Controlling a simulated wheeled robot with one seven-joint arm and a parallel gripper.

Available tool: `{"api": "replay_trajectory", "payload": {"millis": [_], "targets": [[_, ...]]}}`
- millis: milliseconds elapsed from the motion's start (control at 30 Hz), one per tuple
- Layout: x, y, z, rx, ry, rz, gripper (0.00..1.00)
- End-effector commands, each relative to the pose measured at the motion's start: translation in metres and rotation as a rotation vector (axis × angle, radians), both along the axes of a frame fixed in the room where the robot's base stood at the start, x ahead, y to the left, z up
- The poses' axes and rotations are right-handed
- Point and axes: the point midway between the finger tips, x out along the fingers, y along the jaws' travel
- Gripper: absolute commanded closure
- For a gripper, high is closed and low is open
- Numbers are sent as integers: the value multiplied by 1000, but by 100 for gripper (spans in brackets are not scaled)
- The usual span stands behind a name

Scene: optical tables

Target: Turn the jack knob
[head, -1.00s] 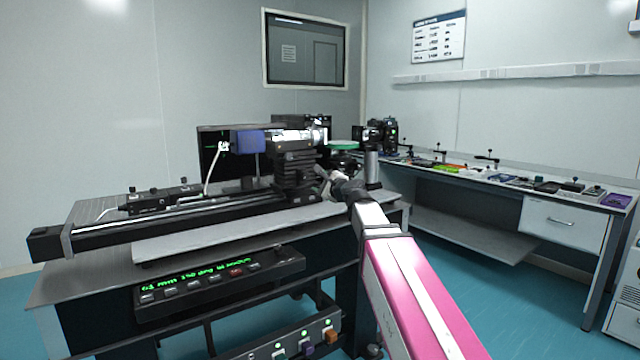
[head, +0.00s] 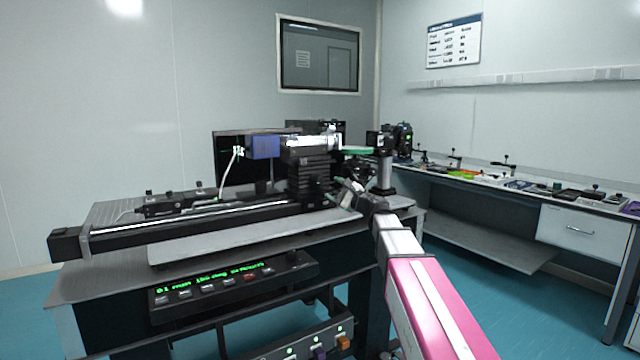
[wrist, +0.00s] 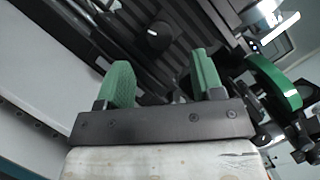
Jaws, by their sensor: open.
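The black jack knob (wrist: 158,36), with a white mark on its face, shows in the wrist view above and between my fingertips. My gripper (wrist: 162,70) has two green fingers spread apart with nothing between them. The knob is beyond the fingertips and apart from them. In the head view the black ribbed jack (head: 308,172) stands on the bench under a silver cylinder. My gripper (head: 347,190) is just to the right of its lower part there, small and partly hidden by my wrist. I cannot make out the knob clearly in that view.
A long rail (head: 190,215) runs left from the jack along the bench. A control box with green text (head: 225,280) is on the bench front. A black post mount (head: 384,175) stands right of the jack. A green disc (wrist: 273,83) is right of my fingers.

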Motion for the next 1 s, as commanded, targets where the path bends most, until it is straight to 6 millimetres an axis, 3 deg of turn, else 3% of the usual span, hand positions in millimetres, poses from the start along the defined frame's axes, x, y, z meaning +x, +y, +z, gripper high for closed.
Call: {"api": "replay_trajectory", "payload": {"millis": [200,400,833,867,1000], "targets": [[27,32,9,0,1,1,39],[40,50,15,0,0,-1,39],[43,56,17,-1,1,-2,39],[43,56,17,-1,1,-2,45],[43,56,16,-1,1,-2,88]]}}
